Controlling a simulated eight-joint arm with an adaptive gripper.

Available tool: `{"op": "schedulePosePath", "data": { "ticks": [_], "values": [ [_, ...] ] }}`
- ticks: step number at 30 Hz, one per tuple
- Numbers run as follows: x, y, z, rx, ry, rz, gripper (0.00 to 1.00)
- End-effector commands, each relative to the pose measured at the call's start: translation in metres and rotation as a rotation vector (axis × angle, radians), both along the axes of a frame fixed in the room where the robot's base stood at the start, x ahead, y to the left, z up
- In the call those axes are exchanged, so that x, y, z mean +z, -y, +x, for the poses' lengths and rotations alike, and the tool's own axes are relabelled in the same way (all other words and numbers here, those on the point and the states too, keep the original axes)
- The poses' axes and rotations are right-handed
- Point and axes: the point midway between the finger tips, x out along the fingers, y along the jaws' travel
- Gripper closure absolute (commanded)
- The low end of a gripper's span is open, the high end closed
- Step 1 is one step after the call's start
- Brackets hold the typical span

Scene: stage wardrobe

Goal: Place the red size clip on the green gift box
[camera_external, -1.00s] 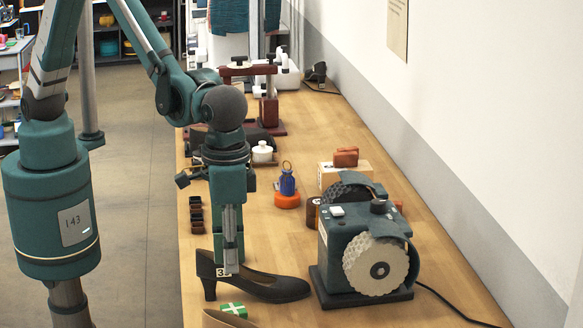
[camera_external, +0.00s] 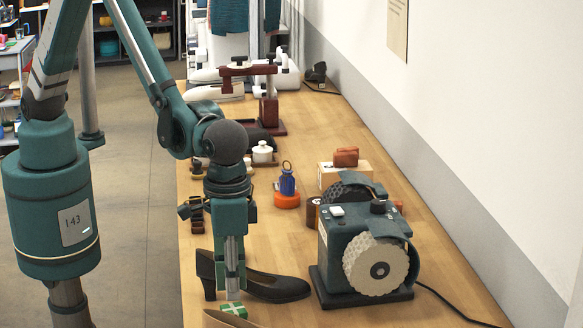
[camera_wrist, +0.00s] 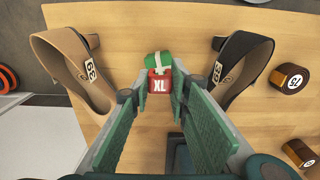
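The red size clip (camera_wrist: 159,84), marked XL, sits between my fingertips in the wrist view. It is not visible in the external view. My gripper (camera_external: 233,290) points straight down beside the black shoe, and its green pads (camera_wrist: 160,92) stand on both sides of the clip. They appear closed on it, though a narrow gap seems to show on the right. The green gift box (camera_external: 235,310) with a white ribbon lies just below and in front of the fingertips. It also shows just beyond the clip in the wrist view (camera_wrist: 156,60).
A black shoe (camera_external: 275,287) stands close behind my gripper, with a tan shoe (camera_wrist: 70,70) across from it. The boxy machine (camera_external: 350,250) stands to the right. Brown-and-black rolls (camera_wrist: 290,78) lie beyond the black shoe. Bare tabletop (camera_external: 260,235) lies behind the shoe.

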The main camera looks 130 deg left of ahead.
Motion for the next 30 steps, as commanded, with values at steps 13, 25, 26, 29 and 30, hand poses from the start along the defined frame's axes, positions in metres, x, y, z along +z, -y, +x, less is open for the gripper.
{"op": "schedulePosePath", "data": {
  "ticks": [13, 25, 26, 29, 30],
  "values": [
    [-0.026, 0.000, 0.000, 0.000, 0.000, 0.000, 0.85],
    [-0.029, 0.000, 0.000, 0.000, 0.000, 0.000, 0.72],
    [-0.029, 0.000, 0.000, 0.000, 0.000, 0.000, 0.68],
    [-0.029, 0.000, 0.000, 0.000, 0.000, 0.000, 0.66],
    [-0.029, 0.000, 0.000, 0.000, 0.000, 0.000, 0.66]
  ]
}}
